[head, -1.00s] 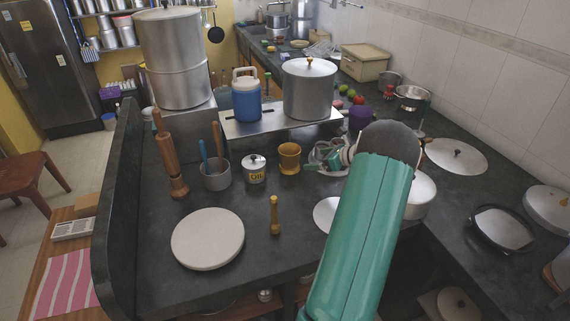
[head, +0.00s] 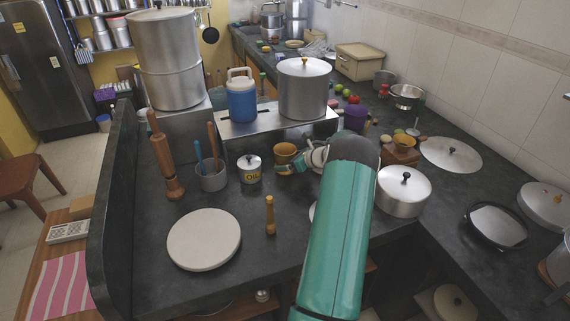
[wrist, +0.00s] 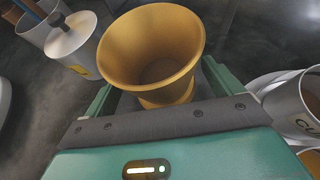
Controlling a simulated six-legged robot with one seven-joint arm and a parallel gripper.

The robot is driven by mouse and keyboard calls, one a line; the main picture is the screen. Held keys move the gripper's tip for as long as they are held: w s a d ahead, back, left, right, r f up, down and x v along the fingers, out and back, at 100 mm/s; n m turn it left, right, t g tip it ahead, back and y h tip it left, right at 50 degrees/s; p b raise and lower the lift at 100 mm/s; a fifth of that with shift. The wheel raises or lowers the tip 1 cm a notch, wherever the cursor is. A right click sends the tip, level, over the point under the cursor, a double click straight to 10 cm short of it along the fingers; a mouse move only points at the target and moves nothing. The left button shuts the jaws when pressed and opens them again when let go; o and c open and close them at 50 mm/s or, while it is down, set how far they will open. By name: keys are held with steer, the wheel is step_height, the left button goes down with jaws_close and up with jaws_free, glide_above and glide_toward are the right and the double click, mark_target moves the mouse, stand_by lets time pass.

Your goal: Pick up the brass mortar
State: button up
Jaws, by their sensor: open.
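The brass mortar (head: 285,153), a flared golden cup, stands upright on the dark counter just right of the oil canister. In the wrist view the mortar (wrist: 150,50) fills the upper middle, with its open mouth facing the camera. My gripper (wrist: 158,82) is open, with one green finger on each side of the mortar's lower body. Whether the fingers touch it I cannot tell. In the head view my gripper (head: 297,165) is at the mortar's right side, partly hidden by my arm.
The oil canister (head: 249,169) and a utensil pot (head: 212,178) stand close on the left. A yellow pestle (head: 270,216) and a round white board (head: 204,240) are in front. A steel platform (head: 240,124) is behind. A lidded pot (head: 404,192) stands right of my arm.

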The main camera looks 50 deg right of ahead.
steer(key=shift+w+f, duration=0.1)
steer(key=shift+w, duration=0.1)
steer(key=c, duration=1.5)
steer(key=shift+c, duration=0.2)
steer(key=shift+r, duration=0.25)
